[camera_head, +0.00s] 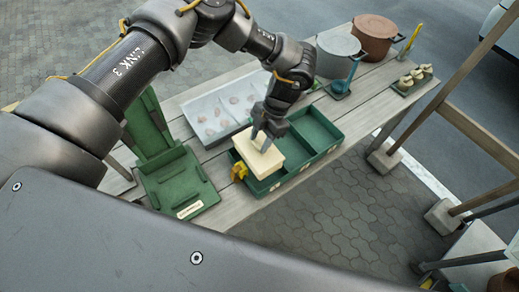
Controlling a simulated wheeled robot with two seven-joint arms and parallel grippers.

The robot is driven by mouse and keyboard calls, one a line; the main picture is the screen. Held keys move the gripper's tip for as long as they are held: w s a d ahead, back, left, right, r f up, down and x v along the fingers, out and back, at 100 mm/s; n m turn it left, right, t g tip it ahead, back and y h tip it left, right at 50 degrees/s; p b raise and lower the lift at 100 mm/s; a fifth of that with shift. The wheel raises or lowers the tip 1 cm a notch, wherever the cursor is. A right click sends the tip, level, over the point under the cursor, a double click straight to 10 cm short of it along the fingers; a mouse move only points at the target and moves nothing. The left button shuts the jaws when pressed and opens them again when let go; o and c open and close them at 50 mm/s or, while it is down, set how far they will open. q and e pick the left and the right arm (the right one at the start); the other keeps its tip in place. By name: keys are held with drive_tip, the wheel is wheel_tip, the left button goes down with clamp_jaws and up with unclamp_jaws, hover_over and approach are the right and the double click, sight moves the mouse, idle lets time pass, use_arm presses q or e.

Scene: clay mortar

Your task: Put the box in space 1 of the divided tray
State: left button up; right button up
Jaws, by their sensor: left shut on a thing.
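A cream-coloured box (260,158) is tilted at the left end of the green divided tray (304,171). My left gripper (262,138) comes down on it from above and is shut on its upper part. The box covers most of the tray's left compartment; I cannot tell whether it touches the tray floor. The tray's other compartments to the right look empty. Any number marking space 1 is too small to read. My right gripper is not in view.
A yellow clip-like thing (239,171) is at the tray's left end. Grey (338,52) and brown pots (374,36) stand at the far end of the wooden table (384,104).

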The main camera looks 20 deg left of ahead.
use_arm(q)
drive_tip(key=shift+f, duration=1.1)
wheel_tip(320, 180, down, 3)
drive_tip(key=shift+r+p, duration=0.1)
drive_tip(key=shift+p, duration=0.6)
drive_tip(key=shift+f+b, duration=0.75)
drive_tip(key=shift+b, duration=0.1)
drive_tip(key=o, duration=1.3)
drive_tip(key=shift+r, duration=0.1)
